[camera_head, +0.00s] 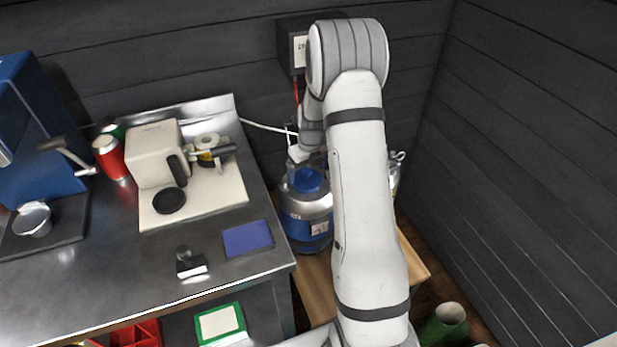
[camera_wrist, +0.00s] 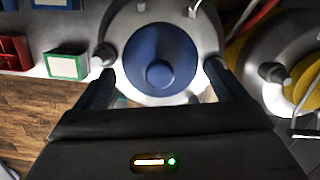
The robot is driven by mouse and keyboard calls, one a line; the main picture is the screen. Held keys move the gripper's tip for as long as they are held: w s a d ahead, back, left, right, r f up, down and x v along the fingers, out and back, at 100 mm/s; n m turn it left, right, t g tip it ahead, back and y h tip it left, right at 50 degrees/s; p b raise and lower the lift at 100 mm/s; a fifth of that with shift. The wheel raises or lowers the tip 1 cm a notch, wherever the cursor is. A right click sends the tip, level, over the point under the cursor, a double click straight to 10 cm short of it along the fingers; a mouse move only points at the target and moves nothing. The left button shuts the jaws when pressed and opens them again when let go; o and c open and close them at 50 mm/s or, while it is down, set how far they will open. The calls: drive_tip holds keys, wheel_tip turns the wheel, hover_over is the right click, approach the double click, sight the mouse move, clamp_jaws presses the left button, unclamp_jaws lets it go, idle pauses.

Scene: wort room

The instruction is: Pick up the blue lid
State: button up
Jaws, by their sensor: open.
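The blue lid (camera_wrist: 150,52) is round with a raised knob in its middle. It sits on top of a silver and blue vessel (camera_head: 303,215); the lid also shows in the head view (camera_head: 308,181), partly behind my arm. My gripper (camera_wrist: 160,85) is open in the wrist view, its two fingers on the left and right of the lid's near side. I cannot tell whether the fingers touch the lid or are still above it.
A metal counter (camera_head: 120,265) stands left of the vessel, with a blue pad (camera_head: 247,239) near its edge. A second silver vessel with a yellow part (camera_wrist: 300,85) stands close on the right in the wrist view. Dark walls close off the back and right.

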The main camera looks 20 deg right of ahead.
drive_tip(key=shift+w+f, duration=0.1)
drive_tip(key=shift+f, duration=0.75)
drive_tip(key=shift+c, duration=0.2)
drive_tip(key=c, duration=0.7)
